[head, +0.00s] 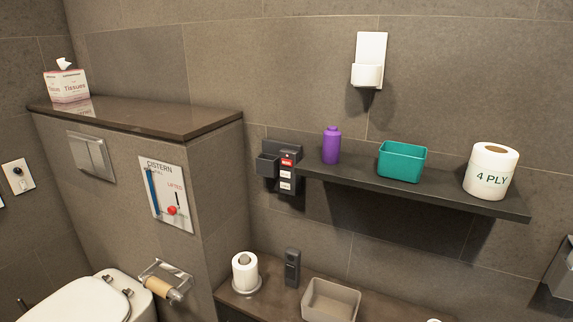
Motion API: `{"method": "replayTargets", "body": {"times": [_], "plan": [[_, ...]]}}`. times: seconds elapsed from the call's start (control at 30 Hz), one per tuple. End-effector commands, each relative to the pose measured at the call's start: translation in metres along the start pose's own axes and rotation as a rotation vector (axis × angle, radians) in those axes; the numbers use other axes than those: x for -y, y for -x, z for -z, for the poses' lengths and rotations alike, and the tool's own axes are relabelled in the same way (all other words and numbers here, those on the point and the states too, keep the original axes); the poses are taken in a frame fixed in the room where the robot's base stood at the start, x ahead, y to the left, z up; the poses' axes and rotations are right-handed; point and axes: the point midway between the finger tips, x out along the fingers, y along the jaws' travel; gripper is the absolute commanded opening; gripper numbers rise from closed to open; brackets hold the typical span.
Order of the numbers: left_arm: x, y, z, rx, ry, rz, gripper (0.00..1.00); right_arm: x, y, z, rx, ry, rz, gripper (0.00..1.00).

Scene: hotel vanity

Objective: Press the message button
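A dark wall unit (288,172) sits at the left end of the shelf. It carries a red label (287,162) with white labels below it. The lettering is too small to read, so I cannot tell whether one of these is the message button. A white wall plate (18,175) with a dark round knob or button is at the far left; I cannot tell its label either. Neither of my grippers is in view.
The dark shelf (440,193) holds a purple bottle (331,146), a teal bin (402,162) and a "4 PLY" roll (490,172). A lower ledge holds a paper roll (245,273), a dark handset-like object (292,267) and a grey bin (331,300). A toilet (90,300) is at lower left.

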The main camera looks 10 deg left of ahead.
Motion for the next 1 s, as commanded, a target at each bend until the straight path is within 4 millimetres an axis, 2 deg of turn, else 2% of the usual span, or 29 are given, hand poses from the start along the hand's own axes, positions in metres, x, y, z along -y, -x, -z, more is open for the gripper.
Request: {"method": "replayTargets", "body": {"times": [0.03,0.13,1.0], "plan": [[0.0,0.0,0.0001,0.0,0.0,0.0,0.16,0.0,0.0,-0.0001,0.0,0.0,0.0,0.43],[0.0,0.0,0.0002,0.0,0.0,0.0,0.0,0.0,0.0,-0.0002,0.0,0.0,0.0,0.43],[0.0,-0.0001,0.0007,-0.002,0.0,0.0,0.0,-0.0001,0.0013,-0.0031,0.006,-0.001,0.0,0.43]]}}
